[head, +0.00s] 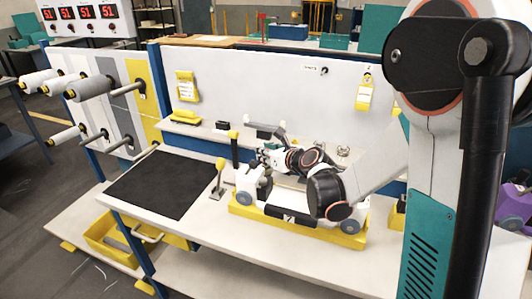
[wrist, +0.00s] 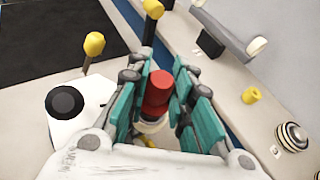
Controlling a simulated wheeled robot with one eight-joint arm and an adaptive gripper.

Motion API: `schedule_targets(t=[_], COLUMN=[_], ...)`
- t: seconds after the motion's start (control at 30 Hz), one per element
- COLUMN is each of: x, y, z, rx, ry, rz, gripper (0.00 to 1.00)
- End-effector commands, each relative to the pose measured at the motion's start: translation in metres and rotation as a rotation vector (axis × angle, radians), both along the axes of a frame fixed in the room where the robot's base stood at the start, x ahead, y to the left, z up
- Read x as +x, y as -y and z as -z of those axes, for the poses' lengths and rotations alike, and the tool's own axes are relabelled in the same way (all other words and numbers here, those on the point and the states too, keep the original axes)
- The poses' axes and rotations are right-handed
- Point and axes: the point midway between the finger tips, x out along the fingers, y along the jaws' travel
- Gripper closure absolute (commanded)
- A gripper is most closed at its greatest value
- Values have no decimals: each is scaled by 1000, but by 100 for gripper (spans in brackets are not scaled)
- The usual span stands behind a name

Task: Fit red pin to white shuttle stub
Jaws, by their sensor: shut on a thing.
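My gripper (wrist: 166,112) is shut on the red pin (wrist: 157,90), which stands between the teal finger pads in the wrist view. A pale ring (wrist: 151,126) shows just under the pin, probably the top of the white stub. I cannot tell whether the pin touches it or is seated. In the head view my gripper (head: 268,156) is above the left end of the white shuttle (head: 249,184); the pin is too small to make out there. The shuttle sits in a yellow cradle (head: 292,229), and my arm hides much of it.
A black mat (head: 163,183) covers the table's left part. A yellow-knobbed lever (head: 219,173) stands left of the shuttle, and a yellow-topped black post (head: 234,150) rises close to my gripper. Behind are a shelf and a white panel (head: 270,85). Yarn spools (head: 90,89) hang at left.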

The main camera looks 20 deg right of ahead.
Motion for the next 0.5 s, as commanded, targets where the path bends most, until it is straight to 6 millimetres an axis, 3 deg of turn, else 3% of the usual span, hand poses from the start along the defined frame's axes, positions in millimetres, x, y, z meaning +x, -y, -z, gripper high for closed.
schedule_targets(t=[0.5], x=[-1], y=[0], z=[-4], rx=[1], ry=[-1], rz=[-1], gripper=[100])
